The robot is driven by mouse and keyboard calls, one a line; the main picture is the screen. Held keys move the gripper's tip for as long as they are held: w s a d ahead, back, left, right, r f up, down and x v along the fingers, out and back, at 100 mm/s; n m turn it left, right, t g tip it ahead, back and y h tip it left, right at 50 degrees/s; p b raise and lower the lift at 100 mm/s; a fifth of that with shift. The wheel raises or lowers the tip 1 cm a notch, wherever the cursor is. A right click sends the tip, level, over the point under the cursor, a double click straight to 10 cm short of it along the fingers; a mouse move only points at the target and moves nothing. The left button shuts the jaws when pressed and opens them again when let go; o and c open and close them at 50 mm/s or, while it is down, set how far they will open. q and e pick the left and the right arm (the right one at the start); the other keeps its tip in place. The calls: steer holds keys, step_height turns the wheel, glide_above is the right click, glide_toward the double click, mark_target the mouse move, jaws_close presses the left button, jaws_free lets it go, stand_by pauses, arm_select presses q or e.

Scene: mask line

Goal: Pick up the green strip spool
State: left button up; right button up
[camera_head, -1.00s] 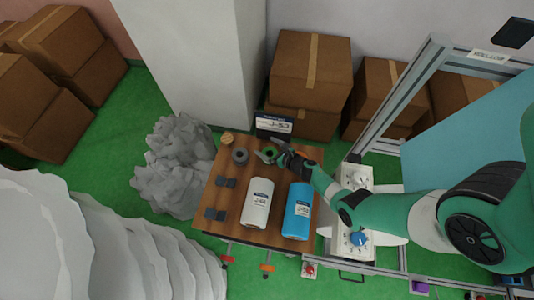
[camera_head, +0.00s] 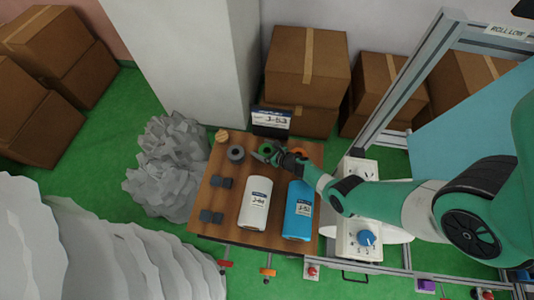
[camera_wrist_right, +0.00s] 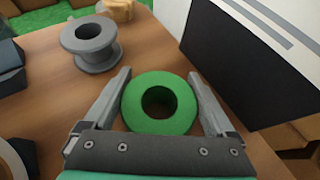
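The green strip spool (camera_head: 264,149) lies on the wooden table near its back edge; it also shows in the right wrist view (camera_wrist_right: 159,104) as a green ring with a dark central hole. My right gripper (camera_head: 272,156) is at the spool, its arm coming from the right. In the right wrist view my right gripper (camera_wrist_right: 160,74) is open, with one finger on each side of the spool, close to its rim. I cannot tell whether either finger touches it. My left gripper is not in view.
A grey spool (camera_wrist_right: 92,45) and a tan spool (camera_head: 222,136) stand left of the green one. A dark box with a white label (camera_head: 271,120) stands behind. White (camera_head: 255,204) and blue (camera_head: 299,210) rolls lie in front. An orange item (camera_head: 298,152) is partly hidden by my arm.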

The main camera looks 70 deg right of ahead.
mark_target(262, 147)
steer(key=c, duration=0.9)
step_height(262, 147, up, 10)
steer(key=p, duration=0.9)
